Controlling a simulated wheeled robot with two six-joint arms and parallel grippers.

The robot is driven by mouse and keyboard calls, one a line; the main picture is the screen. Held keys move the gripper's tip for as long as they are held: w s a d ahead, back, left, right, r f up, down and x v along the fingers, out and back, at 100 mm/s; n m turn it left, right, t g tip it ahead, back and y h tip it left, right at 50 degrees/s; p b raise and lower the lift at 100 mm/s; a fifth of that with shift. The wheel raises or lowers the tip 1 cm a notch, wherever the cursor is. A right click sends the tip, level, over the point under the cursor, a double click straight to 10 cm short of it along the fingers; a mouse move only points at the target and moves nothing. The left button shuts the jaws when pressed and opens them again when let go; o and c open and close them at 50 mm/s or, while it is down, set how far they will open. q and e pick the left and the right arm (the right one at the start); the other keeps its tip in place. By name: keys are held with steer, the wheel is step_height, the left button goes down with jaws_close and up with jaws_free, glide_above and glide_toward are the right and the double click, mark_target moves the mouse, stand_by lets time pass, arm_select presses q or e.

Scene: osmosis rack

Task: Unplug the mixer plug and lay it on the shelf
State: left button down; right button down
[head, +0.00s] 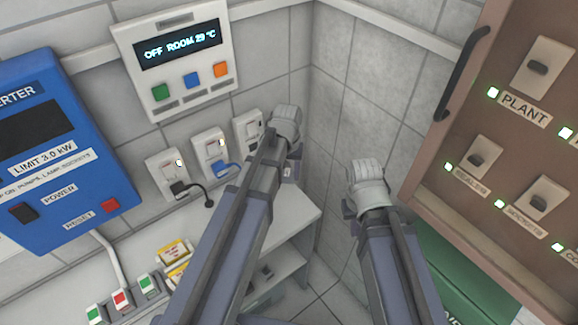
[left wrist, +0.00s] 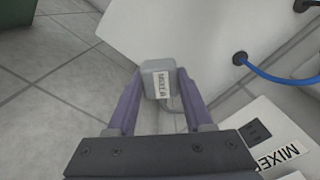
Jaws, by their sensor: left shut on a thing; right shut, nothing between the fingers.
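The mixer plug (left wrist: 157,80) is a grey block with a white MIXER label and a thin cord. It is between the two fingers of my left gripper (left wrist: 158,92), which is shut on it. In the head view, my left gripper (head: 286,122) is in front of the wall near the rightmost socket (head: 246,128), and the plug is hidden there. The MIXER socket (left wrist: 256,132) shows empty slots in the left wrist view, apart from the plug. A pale grey shelf (head: 296,214) stands below, partly behind my left arm. My right gripper (head: 368,182) is shut and empty, right of the left one.
Two other sockets (head: 210,147) hold a blue plug (head: 226,169) and a black plug (head: 180,188). A blue inverter box (head: 62,150) and a display panel (head: 178,60) hang on the wall. A brown switch cabinet (head: 490,150) stands at right.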

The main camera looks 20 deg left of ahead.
mark_target(288, 196)
arm_select(q)
step_height(288, 196, down, 9)
steer(key=b, duration=0.8)
steer(key=shift+r+b, duration=0.15)
steer(key=shift+b, duration=0.2)
steer(key=shift+c, duration=1.1)
jaws_free()
steer(key=shift+o, duration=0.4)
steer(key=shift+o, duration=0.7)
steer(key=shift+r+p, duration=4.6)
